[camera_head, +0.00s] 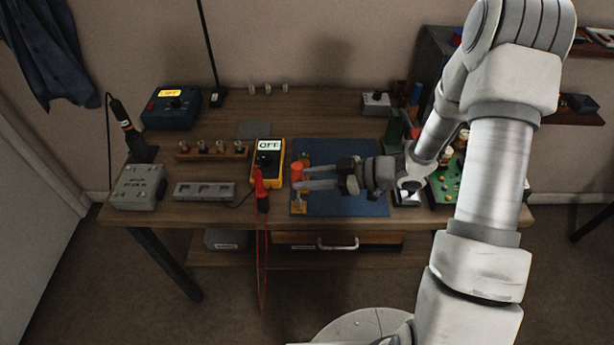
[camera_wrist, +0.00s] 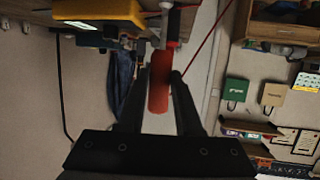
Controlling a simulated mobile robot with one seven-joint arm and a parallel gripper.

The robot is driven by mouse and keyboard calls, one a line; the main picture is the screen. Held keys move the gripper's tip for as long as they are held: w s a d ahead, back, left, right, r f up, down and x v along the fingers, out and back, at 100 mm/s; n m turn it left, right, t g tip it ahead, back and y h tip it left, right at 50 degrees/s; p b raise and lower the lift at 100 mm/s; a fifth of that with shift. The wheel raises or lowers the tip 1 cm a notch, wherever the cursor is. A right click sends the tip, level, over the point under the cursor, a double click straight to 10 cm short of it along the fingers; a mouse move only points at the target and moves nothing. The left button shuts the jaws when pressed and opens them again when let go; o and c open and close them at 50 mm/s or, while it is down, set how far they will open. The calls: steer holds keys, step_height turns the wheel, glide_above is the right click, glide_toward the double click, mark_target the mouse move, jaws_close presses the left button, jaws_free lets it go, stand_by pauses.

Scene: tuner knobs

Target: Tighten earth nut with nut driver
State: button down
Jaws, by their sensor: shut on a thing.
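The nut driver, with its red-orange handle (camera_head: 297,173), stands roughly upright over the left side of the blue mat. The handle also shows in the wrist view (camera_wrist: 158,88), between my two dark fingers. My gripper (camera_head: 300,178), seen in the wrist view too (camera_wrist: 160,80), is shut on that handle. Below the fingers a small yellowish piece (camera_head: 298,209) sits at the mat's front left edge. The earth nut and the driver's tip are too small or hidden to make out. I cannot tell whether they touch.
A yellow meter (camera_head: 266,178) reading OFF stands close left, with red leads hanging over the table's front. The blue mat (camera_head: 350,207) has bare room at its front. A wooden rack with knobs (camera_head: 212,155), grey blocks (camera_head: 139,187) and a blue box (camera_head: 170,110) stand farther left.

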steer(key=shift+s+d+f, duration=0.1)
steer(key=shift+f, duration=0.25)
step_height(320, 180, up, 4)
steer(key=p, duration=0.4)
steer(key=shift+r, duration=0.1)
stand_by(0.4)
steer(key=n+g+h, duration=0.1)
steer(key=n+g, duration=0.3)
steer(key=n+g+h, duration=0.1)
steer(key=n+g, duration=0.3)
steer(key=g, duration=0.1)
steer(key=n+g+h+p, duration=0.1)
steer(key=n+g, duration=0.2)
steer(key=g, duration=0.1)
steer(key=shift+n+h, duration=0.4)
